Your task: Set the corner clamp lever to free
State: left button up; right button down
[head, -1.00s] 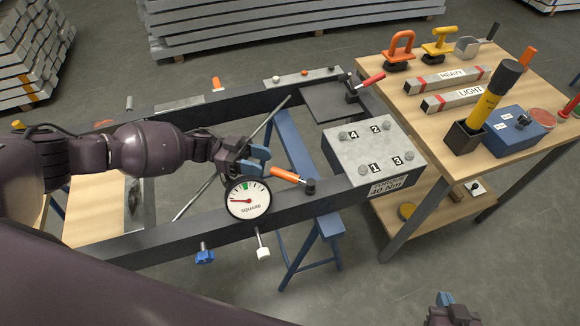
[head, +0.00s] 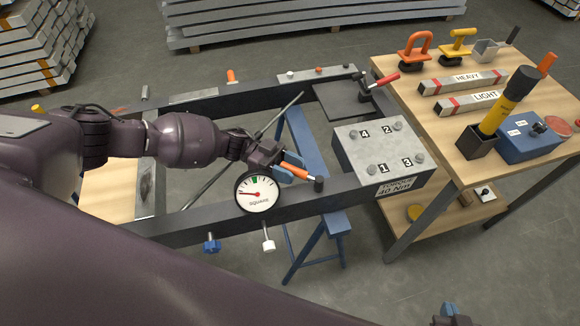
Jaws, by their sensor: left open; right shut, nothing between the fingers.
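An orange lever handle (head: 295,171) with a dark pivot post (head: 319,185) sits on the near rail of the dark frame, close to the grey numbered block. A red-handled lever (head: 387,78) stands at the frame's far right corner. I cannot tell from the picture which is the corner clamp lever. My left gripper (head: 287,171) is open at the orange handle's left end. Its blue fingers overlap the handle in the picture, and contact cannot be told. My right gripper (head: 452,314) is shut and empty at the bottom edge, partly cut off.
A round SQUARE gauge (head: 256,193) hangs at the near rail, just below my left gripper. The numbered block (head: 367,158) lies to the right. A wooden table (head: 441,129) holds bars, handles and a yellow-black torch-like tool. A blue trestle (head: 314,246) stands under the frame.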

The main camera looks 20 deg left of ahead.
pick_arm(q)
grip_shut()
dwell(0.3)
jog(key=shift+s+r+n+t+p, duration=0.15)
jog(key=shift+s+n+t+p, duration=0.4)
jog(key=shift+t+p, duration=0.3)
jog(key=shift+n+t, duration=0.35)
jog(key=shift+t, duration=0.2)
